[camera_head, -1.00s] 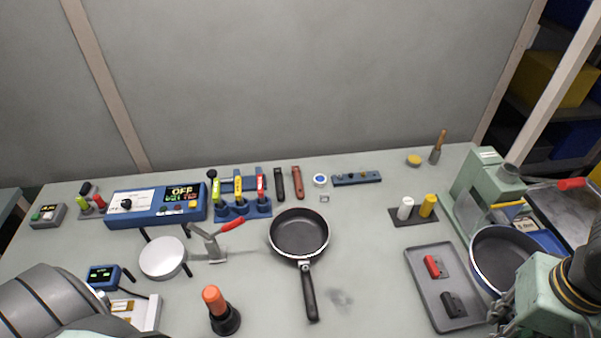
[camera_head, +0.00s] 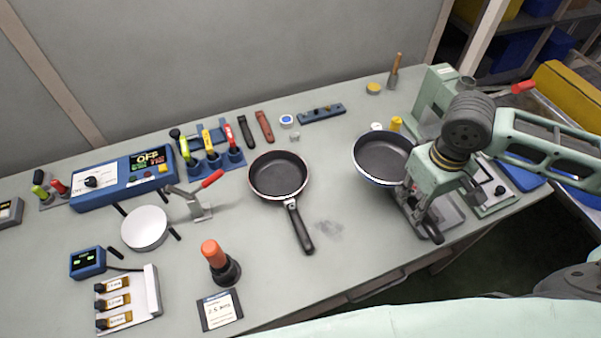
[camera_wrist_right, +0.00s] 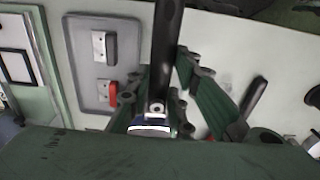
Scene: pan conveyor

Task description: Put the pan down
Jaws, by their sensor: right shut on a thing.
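My right gripper (camera_head: 425,205) is shut on the handle of a dark pan with a blue outer side (camera_head: 382,157). The pan is held level or nearly so, above the right part of the table. In the right wrist view the black handle (camera_wrist_right: 166,50) runs between the fingers of the right gripper (camera_wrist_right: 158,100), and only a sliver of the pan's rim shows. A second black pan (camera_head: 278,175) rests on the table left of the held one, its handle toward the front. My left gripper is out of view.
The grey table (camera_head: 345,230) is bare between and in front of the pans. A grey tray (camera_wrist_right: 88,72) with a red and a black handle lies below the gripper. A green press (camera_head: 432,95) stands at right. White and yellow pegs (camera_head: 396,123) stand just behind the held pan.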

